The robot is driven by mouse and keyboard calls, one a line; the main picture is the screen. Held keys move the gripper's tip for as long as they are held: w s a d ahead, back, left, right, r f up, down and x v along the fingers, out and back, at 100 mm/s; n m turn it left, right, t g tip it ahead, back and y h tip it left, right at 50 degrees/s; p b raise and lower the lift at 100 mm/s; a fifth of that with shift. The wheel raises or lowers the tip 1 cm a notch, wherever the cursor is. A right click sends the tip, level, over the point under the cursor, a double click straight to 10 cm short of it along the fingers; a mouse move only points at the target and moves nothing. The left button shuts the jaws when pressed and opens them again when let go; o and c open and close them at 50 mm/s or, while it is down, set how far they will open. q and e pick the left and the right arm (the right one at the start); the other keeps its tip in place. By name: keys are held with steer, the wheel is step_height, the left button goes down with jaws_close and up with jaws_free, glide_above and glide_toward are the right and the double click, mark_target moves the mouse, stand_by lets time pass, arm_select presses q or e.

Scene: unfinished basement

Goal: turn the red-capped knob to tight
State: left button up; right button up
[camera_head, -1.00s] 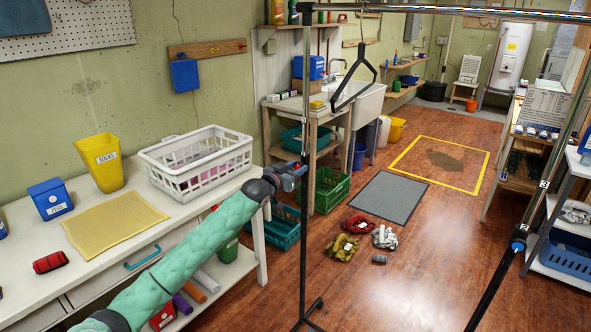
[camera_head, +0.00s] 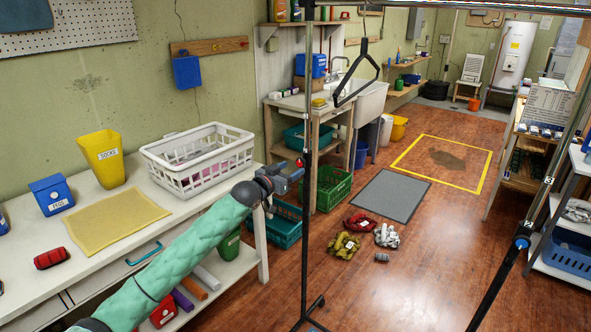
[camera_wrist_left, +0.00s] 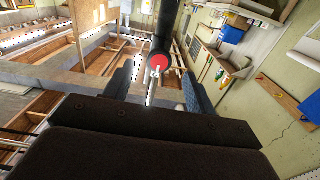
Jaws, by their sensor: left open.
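The red-capped knob (camera_head: 300,162) is a small dark knob on the black upright pole (camera_head: 305,110) of a garment rack in the head view. In the left wrist view its round red cap (camera_wrist_left: 158,61) faces me, with a thin pale rod below it. My left gripper (camera_head: 291,178) is at the pole, by the knob. In the left wrist view its two fingers (camera_wrist_left: 160,88) are spread apart, with the cap between them in the picture. I cannot tell whether either finger touches the knob. My right gripper is not in view.
The rack's other pole (camera_head: 500,270) has a blue-capped knob (camera_head: 520,243). A black hanger (camera_head: 362,75) hangs from the top bar. A white table (camera_head: 140,230) with a white laundry basket (camera_head: 198,160) stands left.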

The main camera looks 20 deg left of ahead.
arm_select(q)
steer(key=v, duration=0.3)
steer(key=shift+s, duration=0.2)
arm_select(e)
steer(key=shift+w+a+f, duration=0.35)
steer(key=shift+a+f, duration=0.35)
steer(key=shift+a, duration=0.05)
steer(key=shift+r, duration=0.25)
arm_select(q)
steer(key=s+d+f+g+y, duration=0.1)
steer(key=s+d+f+g, duration=0.4)
steer(key=s+f, duration=0.6)
steer(key=s+d+f+n+g+y+p, duration=0.1)
steer(key=s+d+f+g, duration=0.4)
steer(key=s, duration=2.1)
steer(key=s+d+f+g+y, duration=0.2)
steer(key=s+d+f+g, duration=0.2)
steer(key=s+f, duration=1.2)
steer(key=s+d, duration=0.3)
steer(key=shift+s+f+n+g+p, duration=0.3)
steer(key=shift+n+g, duration=0.1)
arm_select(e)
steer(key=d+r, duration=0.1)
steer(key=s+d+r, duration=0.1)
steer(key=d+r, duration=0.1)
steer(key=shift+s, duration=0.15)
